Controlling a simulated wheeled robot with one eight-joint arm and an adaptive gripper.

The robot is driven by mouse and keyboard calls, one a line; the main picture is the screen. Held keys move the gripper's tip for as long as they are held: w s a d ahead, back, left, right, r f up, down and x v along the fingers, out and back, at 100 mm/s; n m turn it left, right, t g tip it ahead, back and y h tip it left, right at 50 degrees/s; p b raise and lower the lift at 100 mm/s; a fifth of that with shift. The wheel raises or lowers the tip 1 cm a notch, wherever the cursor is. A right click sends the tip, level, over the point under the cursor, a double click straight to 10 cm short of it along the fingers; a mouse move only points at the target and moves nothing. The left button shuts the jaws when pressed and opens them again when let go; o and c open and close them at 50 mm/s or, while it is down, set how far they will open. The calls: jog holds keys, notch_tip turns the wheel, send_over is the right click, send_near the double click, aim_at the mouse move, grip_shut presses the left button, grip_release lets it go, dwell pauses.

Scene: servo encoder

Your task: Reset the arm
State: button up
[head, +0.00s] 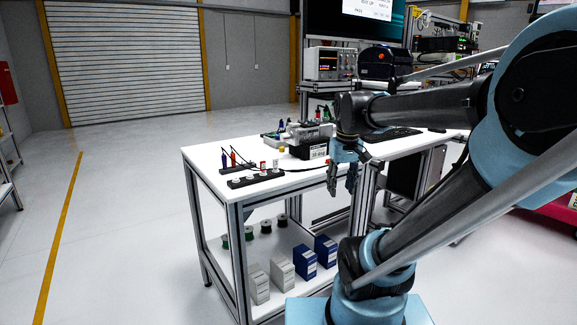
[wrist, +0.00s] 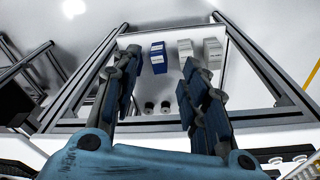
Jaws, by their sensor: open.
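My gripper (head: 343,178) hangs at the end of my arm, beside the near edge of the white workbench (head: 205,158) in the head view. Its fingers point down and stand apart with nothing between them. In the wrist view my gripper (wrist: 155,90) also shows open and empty. Beyond its fingers are the bench frame and the lower shelf, with a blue box (wrist: 158,58) and pale boxes (wrist: 212,52) on it.
On the bench stand a black holder strip (head: 256,178), screwdrivers (head: 233,158), a grey device (head: 308,133) and a keyboard (head: 393,135). An oscilloscope (head: 330,63) sits on the rack behind. The lower shelf holds boxes (head: 305,262) and spools (head: 266,227). Open floor (head: 130,200) lies left.

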jog(key=s+d+f+m, duration=0.2)
jog(key=s+d+f, duration=0.1)
jog(key=s+f, duration=0.6)
notch_tip(320, 180, down, 3)
jog(key=shift+s+f+t, duration=0.2)
jog(key=shift+s+t, duration=0.1)
jog(key=shift+s, duration=0.1)
